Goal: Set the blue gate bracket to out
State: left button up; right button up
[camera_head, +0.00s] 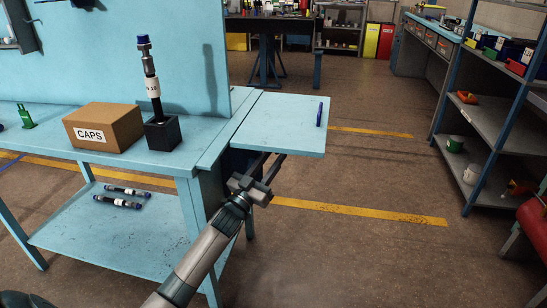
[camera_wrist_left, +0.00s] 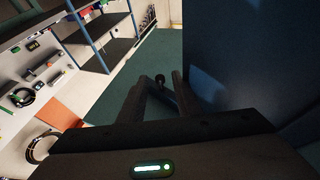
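A light blue leaf (camera_head: 283,122) sticks out level from the right end of the bench, with a dark blue handle-like bar (camera_head: 320,114) near its outer edge. Below the leaf, a dark blue part (camera_head: 238,164) shows against the bench end; it may be the gate bracket, but most of it is hidden and its setting cannot be told. My left gripper (camera_head: 268,164) is under the leaf's front edge, right of this part, fingers apart. In the left wrist view the parted fingers (camera_wrist_left: 160,95) have a dark blue surface (camera_wrist_left: 240,60) close on the right. My right gripper is not in view.
On the bench (camera_head: 212,150) stand a CAPS box (camera_head: 103,128) and a black block (camera_head: 162,134) with an upright hose (camera_head: 151,86). Two hoses (camera_head: 118,202) lie on the lower shelf. Floor (camera_head: 370,180) right of the leaf is clear up to a shelf rack (camera_head: 478,165).

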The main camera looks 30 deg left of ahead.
pick_arm(q)
jog(key=v, duration=0.6)
jog(key=shift+s, duration=0.4)
jog(key=shift+f, duration=0.15)
jog(key=c, duration=0.5)
jog(key=shift+d+f, duration=0.1)
jog(key=shift+f, duration=0.1)
grip_shut()
jog(key=s+d+f+g, duration=0.8)
jog(key=s+d+f, duration=0.7)
jog(key=f, duration=0.4)
jog(key=s+d+f+g, duration=0.1)
jog(key=s+d+g, duration=0.1)
jog(key=s, duration=0.5)
jog(key=s+d+f+g, duration=0.2)
jog(key=s+d, duration=0.3)
jog(key=s, duration=0.1)
jog(key=s+d+f+m+g+h, duration=0.1)
jog(key=s+d+f+g, duration=0.1)
jog(key=s+d, duration=0.2)
jog(key=s, duration=0.3)
jog(key=shift+s+g, duration=0.3)
jog(key=shift+s, duration=0.05)
jog(key=shift+a, duration=0.1)
